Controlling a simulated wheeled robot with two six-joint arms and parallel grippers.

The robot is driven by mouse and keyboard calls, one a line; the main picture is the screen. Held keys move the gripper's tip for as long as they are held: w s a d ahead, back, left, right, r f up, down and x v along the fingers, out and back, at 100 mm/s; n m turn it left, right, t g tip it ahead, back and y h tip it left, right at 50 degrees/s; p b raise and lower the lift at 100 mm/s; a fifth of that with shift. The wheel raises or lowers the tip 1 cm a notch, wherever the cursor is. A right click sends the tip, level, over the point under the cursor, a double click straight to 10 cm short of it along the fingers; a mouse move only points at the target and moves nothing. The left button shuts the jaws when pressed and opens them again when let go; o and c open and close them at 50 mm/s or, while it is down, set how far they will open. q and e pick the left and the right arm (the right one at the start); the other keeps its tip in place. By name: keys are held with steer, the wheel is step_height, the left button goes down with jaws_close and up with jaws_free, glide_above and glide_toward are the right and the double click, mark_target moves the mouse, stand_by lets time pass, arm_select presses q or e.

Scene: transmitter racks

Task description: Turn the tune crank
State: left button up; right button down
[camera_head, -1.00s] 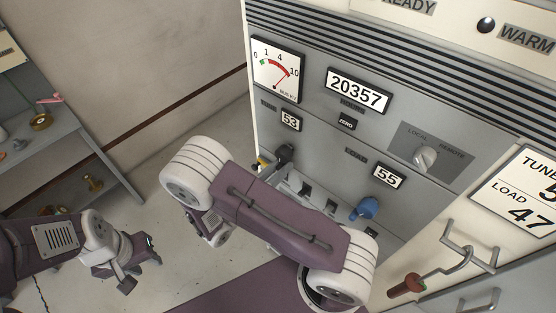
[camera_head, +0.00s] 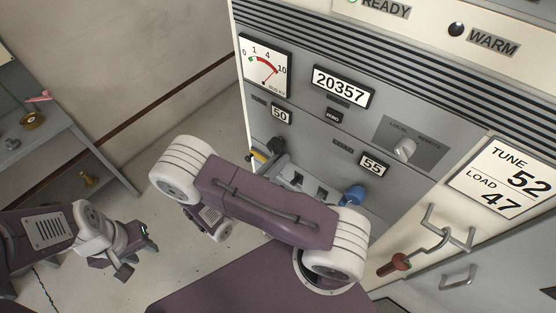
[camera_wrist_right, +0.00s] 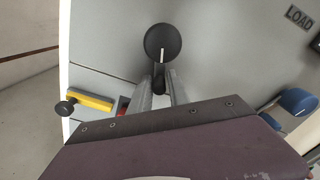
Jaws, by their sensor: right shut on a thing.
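The tune crank has a dark round hub (camera_wrist_right: 163,40) with a white mark, on the grey panel in the right wrist view. In the head view it is a dark shape (camera_head: 277,146) partly hidden by my right arm. My right gripper (camera_wrist_right: 162,88) is shut on the crank's dark handle just below the hub; its fingers also show in the head view (camera_head: 274,160). The tune counter (camera_head: 281,115) reads 50. The card (camera_head: 512,178) reads TUNE 52, LOAD 47. My left gripper (camera_head: 140,250) hangs free at the left; its finger gap is unclear.
The blue load crank (camera_head: 353,195) is right of my right arm, under a counter (camera_head: 374,163) reading 55. A yellow handle (camera_wrist_right: 90,101) sits left of the tune crank. A red-handled lever (camera_head: 394,264) is at lower right. A shelf (camera_head: 55,150) stands at left.

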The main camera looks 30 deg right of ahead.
steer(key=shift+r, duration=0.1)
steer(key=c, duration=1.6)
jaws_free()
steer(key=shift+o, duration=1.1)
steer(key=shift+w+a, duration=0.1)
steer(key=shift+a, duration=0.1)
steer(key=shift+a+f, duration=0.2)
steer(key=shift+a, duration=0.1)
steer(key=b+v, duration=0.2)
steer(key=v, duration=0.6)
steer(key=shift+b, duration=0.35)
steer(key=shift+a+r, duration=0.1)
steer(key=shift+a, duration=0.05)
